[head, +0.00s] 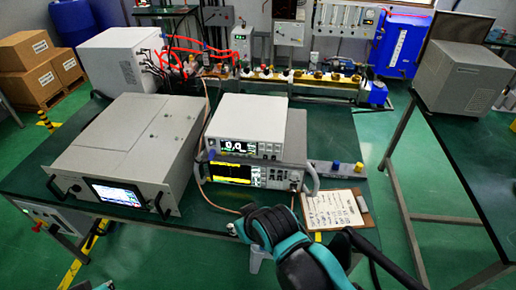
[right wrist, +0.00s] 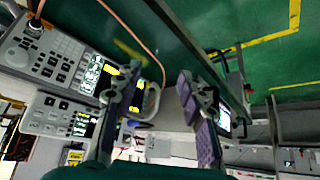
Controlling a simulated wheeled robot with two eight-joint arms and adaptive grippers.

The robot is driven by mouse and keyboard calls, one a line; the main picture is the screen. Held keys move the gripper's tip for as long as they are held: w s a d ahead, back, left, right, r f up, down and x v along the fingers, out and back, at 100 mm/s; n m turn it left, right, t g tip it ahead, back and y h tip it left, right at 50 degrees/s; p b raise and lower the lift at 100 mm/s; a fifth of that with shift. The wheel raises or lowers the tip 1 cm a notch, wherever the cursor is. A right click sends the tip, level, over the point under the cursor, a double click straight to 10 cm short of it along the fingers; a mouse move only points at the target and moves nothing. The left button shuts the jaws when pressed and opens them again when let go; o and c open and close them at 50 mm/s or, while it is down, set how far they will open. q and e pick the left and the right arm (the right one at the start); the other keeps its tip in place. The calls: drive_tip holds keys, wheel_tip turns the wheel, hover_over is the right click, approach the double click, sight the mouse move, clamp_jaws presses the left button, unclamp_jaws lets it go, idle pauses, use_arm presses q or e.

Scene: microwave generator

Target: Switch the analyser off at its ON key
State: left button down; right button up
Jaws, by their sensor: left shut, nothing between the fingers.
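The analyser (head: 236,174) is the lower of two stacked bench instruments, with a dark screen, yellow readouts and side handles. Its lit display shows. Its keypad (right wrist: 45,50) shows upside down at left in the right wrist view. I cannot make out the ON key. My right gripper (right wrist: 160,78) is open and empty. One of its fingers hides part of the analyser's front.
A white meter (head: 246,130) stands on the analyser. A large rack unit (head: 120,150) with a lit screen stands to the left. A clipboard (head: 337,208) lies to the right. Pipework and a blue cabinet (head: 402,42) are behind. Bare green benchtop (head: 330,130) lies right of the instruments.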

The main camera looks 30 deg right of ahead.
clamp_jaws()
idle(1.4)
